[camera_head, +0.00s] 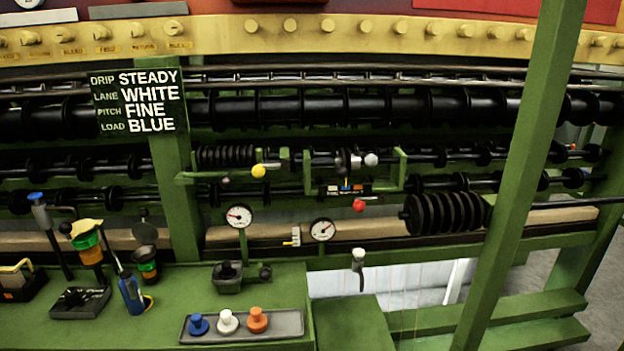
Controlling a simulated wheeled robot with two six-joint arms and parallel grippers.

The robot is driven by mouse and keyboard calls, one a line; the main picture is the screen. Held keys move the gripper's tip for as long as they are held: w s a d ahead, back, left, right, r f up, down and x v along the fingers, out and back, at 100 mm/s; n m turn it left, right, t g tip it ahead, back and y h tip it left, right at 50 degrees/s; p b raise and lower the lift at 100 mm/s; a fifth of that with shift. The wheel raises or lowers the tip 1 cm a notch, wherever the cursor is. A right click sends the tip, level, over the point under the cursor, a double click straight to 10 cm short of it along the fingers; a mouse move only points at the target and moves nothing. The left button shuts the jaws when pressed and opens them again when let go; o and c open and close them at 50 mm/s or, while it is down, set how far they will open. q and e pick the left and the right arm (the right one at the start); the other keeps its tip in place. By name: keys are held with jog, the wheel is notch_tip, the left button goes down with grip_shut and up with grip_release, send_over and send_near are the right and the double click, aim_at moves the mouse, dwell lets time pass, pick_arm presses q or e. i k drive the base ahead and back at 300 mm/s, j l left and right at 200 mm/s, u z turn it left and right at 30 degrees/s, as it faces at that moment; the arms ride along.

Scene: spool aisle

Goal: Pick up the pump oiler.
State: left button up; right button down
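A small blue object with a dark handle (132,295) stands on the green bench at the lower left and looks most like the pump oiler, with a thin grey shaft rising up and left from it. I cannot tell for certain which bench tool is the pump oiler. Just left of it, a tool with a yellow top and green and orange bands (88,246) leans above a black tray (80,303). Neither of my grippers shows in this view.
The green bench (180,282) also holds a blue-topped lever tool (41,213), a black block (228,279) and a grey tray (290,321) with blue, white and orange knobs. A sign (138,101) hangs behind. A green post (525,170) slants at right.

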aim_at(133, 298)
jog(key=u, duration=1.3)
